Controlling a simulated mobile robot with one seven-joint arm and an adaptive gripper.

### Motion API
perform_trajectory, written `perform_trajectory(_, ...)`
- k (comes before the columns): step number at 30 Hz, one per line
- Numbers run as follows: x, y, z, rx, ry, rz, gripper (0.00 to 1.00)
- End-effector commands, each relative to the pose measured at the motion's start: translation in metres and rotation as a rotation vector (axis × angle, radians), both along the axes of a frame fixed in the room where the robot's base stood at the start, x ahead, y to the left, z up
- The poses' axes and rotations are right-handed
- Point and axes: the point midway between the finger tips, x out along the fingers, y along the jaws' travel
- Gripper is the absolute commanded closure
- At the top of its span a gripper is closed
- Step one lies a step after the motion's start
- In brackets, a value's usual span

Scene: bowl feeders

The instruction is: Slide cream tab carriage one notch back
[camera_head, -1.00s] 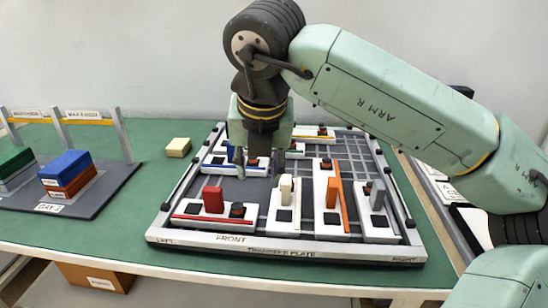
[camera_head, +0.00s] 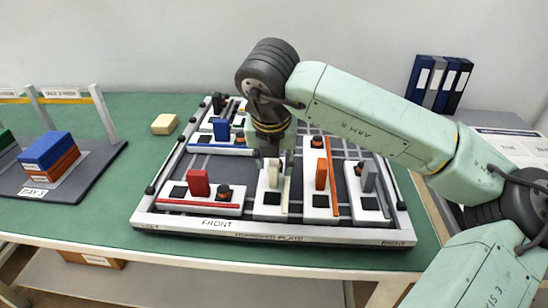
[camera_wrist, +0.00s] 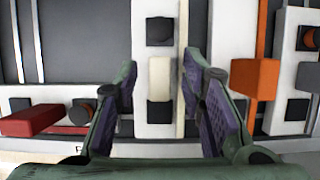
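The cream tab (camera_head: 272,172) stands upright on a narrow white carriage (camera_head: 267,209) in the plate's front row. In the wrist view the cream tab (camera_wrist: 160,80) lies between two black squares on the white carriage (camera_wrist: 150,127). A thin cream strip runs along the carriage's right side. My gripper (camera_head: 273,157) is over the tab, its fingers pointing down. In the wrist view my gripper (camera_wrist: 159,68) is open, one purple-padded finger on each side of the tab, with visible gaps. The fingers partly hide the neighbouring carriages.
A red-tab carriage (camera_head: 199,184) is left of the cream one; an orange-tab carriage (camera_head: 321,177) and a grey-tab carriage (camera_head: 368,180) are to its right. A blue-tab carriage (camera_head: 221,131) lies behind left. Open dark grooves lie behind the cream carriage.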

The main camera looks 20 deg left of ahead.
Motion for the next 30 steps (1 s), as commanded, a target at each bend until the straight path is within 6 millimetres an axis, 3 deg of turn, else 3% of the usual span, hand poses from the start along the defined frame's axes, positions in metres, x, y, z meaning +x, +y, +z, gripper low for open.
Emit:
perform_trajectory(11,0.0018,0.0009,-0.0058,0.0,0.001,0.001,0.64)
perform_trajectory(27,0.0017,0.0009,-0.0054,0.0,0.001,0.001,1.0)
perform_trajectory(30,0.0017,0.0008,-0.0054,0.0,0.001,0.001,1.0)
